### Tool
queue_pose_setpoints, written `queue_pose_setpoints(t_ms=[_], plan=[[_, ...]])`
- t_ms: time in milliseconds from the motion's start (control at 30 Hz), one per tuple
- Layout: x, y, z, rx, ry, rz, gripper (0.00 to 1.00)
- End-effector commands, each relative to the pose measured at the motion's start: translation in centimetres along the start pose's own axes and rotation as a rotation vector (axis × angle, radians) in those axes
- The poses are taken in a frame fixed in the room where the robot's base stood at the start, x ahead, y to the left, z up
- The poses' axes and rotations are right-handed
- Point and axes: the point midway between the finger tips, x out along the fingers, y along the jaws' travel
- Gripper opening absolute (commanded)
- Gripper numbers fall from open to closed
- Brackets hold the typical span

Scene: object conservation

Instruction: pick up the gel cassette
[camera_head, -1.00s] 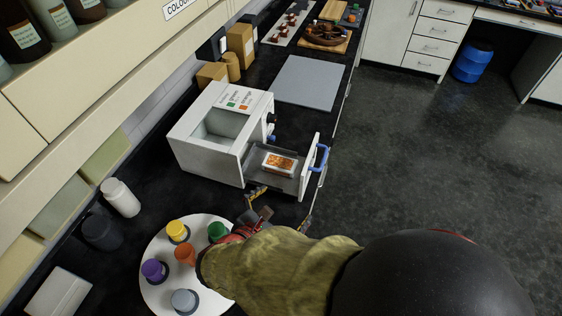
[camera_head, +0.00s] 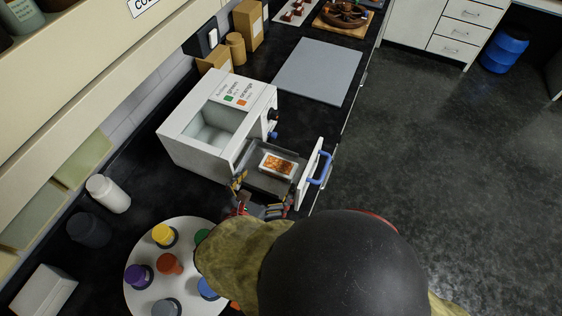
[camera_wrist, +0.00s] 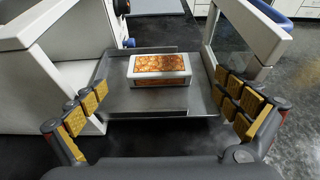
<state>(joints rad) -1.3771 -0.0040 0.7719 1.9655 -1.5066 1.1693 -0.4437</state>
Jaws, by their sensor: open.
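The gel cassette (camera_head: 278,164) is a small white block with an orange patterned top. It lies on the grey pulled-out drawer tray (camera_head: 262,181) of a white box-shaped device (camera_head: 190,148). In the wrist view the cassette (camera_wrist: 159,69) sits upright and centred ahead of my gripper. My gripper (camera_wrist: 162,112) is open and empty, its yellow-padded fingers spread wide to either side of the tray's near edge. They do not touch the cassette. In the head view my gripper (camera_head: 262,207) is at the tray's near side, partly hidden by my arm.
The drawer's white front with a blue handle (camera_head: 320,168) stands right of the cassette; the device body is on the left. A round white turntable (camera_head: 190,260) with coloured-lidded containers is in front. A grey mat (camera_head: 318,71) lies bare behind the device.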

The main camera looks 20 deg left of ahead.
Motion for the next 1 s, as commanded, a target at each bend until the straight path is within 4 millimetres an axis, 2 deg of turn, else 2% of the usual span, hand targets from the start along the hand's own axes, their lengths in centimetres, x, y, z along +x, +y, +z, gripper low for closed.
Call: queue_pose_setpoints(t_ms=[567,867,1000], plan=[[6.9,0.1,-0.4,0.002,0.000,-0.003,1.00],[7.3,0.2,-0.3,0.001,0.001,-0.001,1.00],[7.2,0.2,-0.3,0.001,0.001,-0.001,0.93]])
